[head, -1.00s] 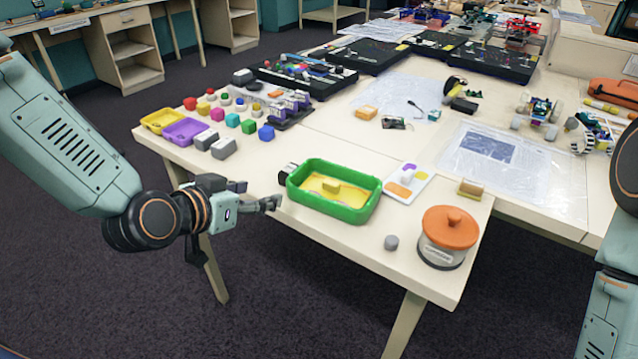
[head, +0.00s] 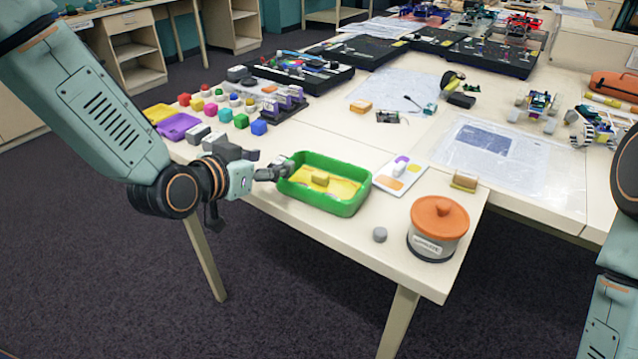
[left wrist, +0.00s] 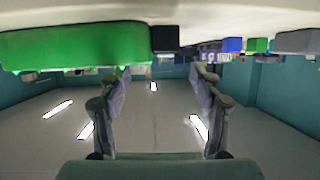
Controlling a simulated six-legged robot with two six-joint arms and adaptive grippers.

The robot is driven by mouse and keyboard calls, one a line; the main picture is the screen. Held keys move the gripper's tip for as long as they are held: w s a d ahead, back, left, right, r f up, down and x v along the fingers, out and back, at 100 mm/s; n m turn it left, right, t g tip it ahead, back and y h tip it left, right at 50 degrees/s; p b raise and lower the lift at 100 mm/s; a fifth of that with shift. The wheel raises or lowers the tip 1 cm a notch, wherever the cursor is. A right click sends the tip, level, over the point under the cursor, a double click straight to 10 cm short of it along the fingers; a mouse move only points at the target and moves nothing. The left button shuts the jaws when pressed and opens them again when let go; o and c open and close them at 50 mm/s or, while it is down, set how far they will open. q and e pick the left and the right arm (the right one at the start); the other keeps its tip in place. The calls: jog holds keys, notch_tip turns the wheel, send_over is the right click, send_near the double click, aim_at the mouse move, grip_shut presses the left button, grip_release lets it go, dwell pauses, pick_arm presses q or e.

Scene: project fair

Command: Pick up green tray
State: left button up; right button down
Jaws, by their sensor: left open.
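The green tray (head: 345,208) stands on the near part of the table, with yellow material and a small yellow block (head: 320,179) inside. My left gripper (head: 277,170) is at the tray's left end, its fingers pointing toward it. In the left wrist view, which looks upside down, the tray (left wrist: 60,47) fills the upper left and my left gripper (left wrist: 155,80) is open with nothing between its fingers. A small dark block (left wrist: 165,38) sits beside the tray's end. I cannot tell whether a finger touches the tray. My right gripper is out of view.
Coloured blocks (head: 241,121) and a purple tray (head: 178,127) are at the left. The table edge runs close in front.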

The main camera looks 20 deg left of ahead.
pick_arm(q)
jog(key=shift+w+a+f, duration=0.15)
jog(key=shift+w+f, duration=0.4)
jog(key=shift+w, duration=0.3)
jog(key=shift+w+f, duration=0.1)
jog(key=shift+w, duration=0.15)
jog(key=shift+w+d, duration=0.15)
jog(key=shift+d, duration=0.25)
jog(key=shift+a, duration=0.25)
jog(key=c, duration=0.4)
jog(key=shift+d, duration=0.25)
jog(key=c, duration=0.4)
jog(key=shift+a, duration=0.15)
grip_shut()
